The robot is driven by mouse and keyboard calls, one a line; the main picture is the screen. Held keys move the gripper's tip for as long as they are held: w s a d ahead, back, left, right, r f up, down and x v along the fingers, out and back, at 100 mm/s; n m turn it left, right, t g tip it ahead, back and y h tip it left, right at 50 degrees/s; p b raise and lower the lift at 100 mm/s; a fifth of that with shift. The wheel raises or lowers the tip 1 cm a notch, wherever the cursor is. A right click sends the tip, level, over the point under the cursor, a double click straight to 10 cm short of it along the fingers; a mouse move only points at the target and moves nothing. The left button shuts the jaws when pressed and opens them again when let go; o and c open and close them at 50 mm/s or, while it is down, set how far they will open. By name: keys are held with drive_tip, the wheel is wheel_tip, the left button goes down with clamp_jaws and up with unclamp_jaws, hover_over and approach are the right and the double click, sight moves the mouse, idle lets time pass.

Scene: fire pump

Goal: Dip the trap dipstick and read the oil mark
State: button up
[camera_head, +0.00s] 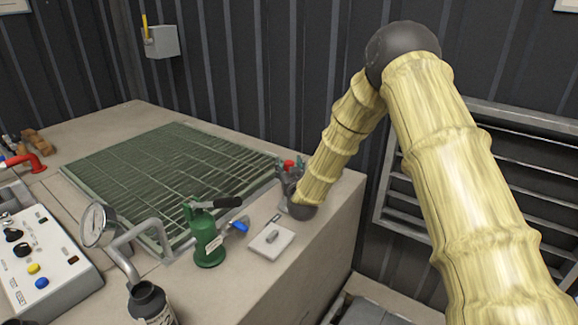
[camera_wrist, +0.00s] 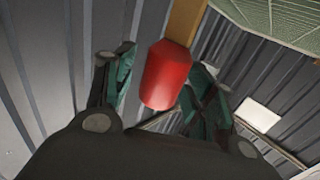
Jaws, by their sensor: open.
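A red rounded knob (camera_wrist: 167,77), which may be the trap dipstick's handle, fills the middle of the wrist view. It also shows as a small red spot (camera_head: 289,164) at the bench's far right corner in the head view. My gripper (camera_head: 287,180) is beside it there. In the wrist view my gripper (camera_wrist: 160,80) is open, with one finger on each side of the knob and a visible gap at the left. I cannot tell whether the right finger touches it.
A green grating (camera_head: 165,175) covers much of the bench. A green hand pump (camera_head: 208,238) with a black-gripped lever, a white block (camera_head: 271,242), a pressure gauge (camera_head: 97,225), a black bottle (camera_head: 150,304) and a control box (camera_head: 42,262) stand near. A louvred panel (camera_head: 480,185) is on the right wall.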

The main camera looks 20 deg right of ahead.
drive_tip(key=shift+s+r, duration=0.15)
clamp_jaws()
wheel_tip(320, 180, up, 14)
drive_tip(key=p, duration=0.2)
drive_tip(key=shift+r+p, duration=0.2)
drive_tip(key=shift+p, duration=0.2)
unclamp_jaws()
drive_tip(key=shift+r, duration=0.15)
